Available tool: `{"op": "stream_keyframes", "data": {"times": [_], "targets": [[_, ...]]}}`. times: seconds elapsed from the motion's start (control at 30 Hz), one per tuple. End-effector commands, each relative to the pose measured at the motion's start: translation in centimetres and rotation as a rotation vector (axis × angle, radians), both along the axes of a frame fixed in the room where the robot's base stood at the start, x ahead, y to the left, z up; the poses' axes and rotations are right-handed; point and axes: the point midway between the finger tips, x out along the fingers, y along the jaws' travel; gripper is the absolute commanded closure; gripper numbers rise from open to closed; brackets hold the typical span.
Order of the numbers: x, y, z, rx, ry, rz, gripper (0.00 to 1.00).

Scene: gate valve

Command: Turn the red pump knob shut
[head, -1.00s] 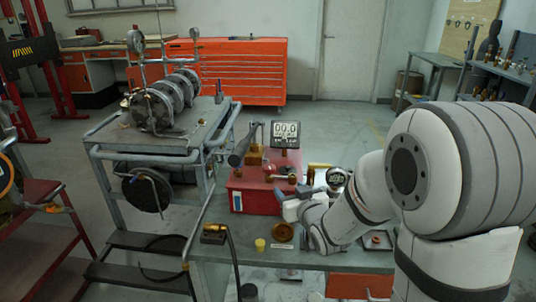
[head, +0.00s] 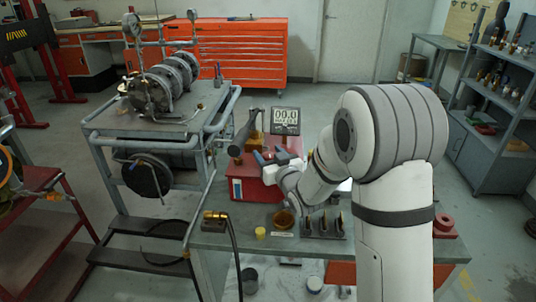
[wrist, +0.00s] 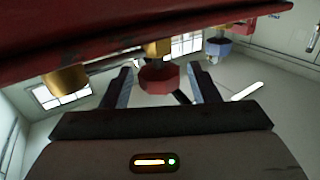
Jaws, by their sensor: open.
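The red pump knob (wrist: 158,80) shows in the wrist view as a faceted red piece below a brass fitting. It appears between the two dark fingers of my gripper (wrist: 160,70), with a gap on each side. My gripper is open. In the head view my gripper (head: 268,157) is over the red pump box (head: 252,188), its blue-grey fingers pointing left.
A display reading 00.0 (head: 286,121) stands behind the pump. A hose runs at the left. A grey cart (head: 150,125) stands left.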

Motion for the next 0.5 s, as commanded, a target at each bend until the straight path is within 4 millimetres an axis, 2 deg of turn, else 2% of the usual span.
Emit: {"op": "stream_keyframes", "data": {"times": [0.17,0.5], "targets": [[-0.01,0.04,0.0,0.0,0.0,0.001,0.45],[-0.05,0.09,0.01,0.0,0.0,0.002,0.72]]}}
